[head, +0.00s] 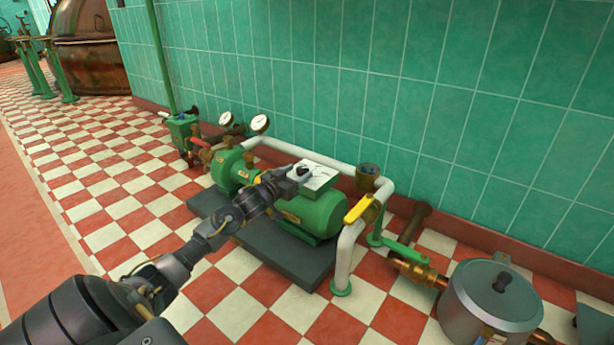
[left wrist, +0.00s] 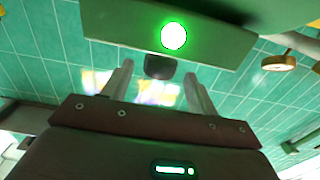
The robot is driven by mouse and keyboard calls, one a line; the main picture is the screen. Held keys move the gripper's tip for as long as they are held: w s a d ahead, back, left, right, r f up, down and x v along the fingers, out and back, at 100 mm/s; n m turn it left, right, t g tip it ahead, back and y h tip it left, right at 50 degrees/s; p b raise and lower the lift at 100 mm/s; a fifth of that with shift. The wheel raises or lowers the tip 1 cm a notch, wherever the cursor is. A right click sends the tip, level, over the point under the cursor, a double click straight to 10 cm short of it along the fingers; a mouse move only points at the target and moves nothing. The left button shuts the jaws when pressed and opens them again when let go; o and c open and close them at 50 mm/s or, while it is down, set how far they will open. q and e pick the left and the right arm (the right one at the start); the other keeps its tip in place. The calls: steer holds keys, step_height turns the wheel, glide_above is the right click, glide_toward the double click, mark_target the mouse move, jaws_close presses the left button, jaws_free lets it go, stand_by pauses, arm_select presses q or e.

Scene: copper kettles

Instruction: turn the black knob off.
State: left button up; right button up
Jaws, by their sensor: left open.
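The black knob (left wrist: 160,66) sits on a green control box (left wrist: 120,22) beside a lit green lamp (left wrist: 174,36) in the left wrist view. My left gripper (left wrist: 158,76) is open, with one finger on each side of the knob. I cannot tell whether the fingers touch it. In the head view my left gripper (head: 296,172) is at the pale-faced control box (head: 322,175) on top of the green pump motor (head: 318,212). The knob (head: 303,170) is small and dark there, partly hidden by the gripper. My right gripper is not in view.
A white pipe (head: 347,250) with a yellow lever (head: 359,208) rises right of the motor. Two gauges (head: 260,123) and a red-handled valve (head: 201,141) stand left of it. A steel pot (head: 490,295) is at lower right. The checkered floor is open at left.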

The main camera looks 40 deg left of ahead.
mark_target(307, 167)
arm_select(q)
steer(key=w+b, duration=0.2)
steer(key=w, duration=0.2)
steer(key=shift+w+f, duration=0.15)
steer(key=shift+w, duration=0.05)
steer(key=shift+w+b, duration=0.3)
steer(key=shift+w, duration=0.05)
steer(key=shift+c, duration=0.2)
steer(key=shift+d, duration=0.1)
steer(key=c, duration=1)
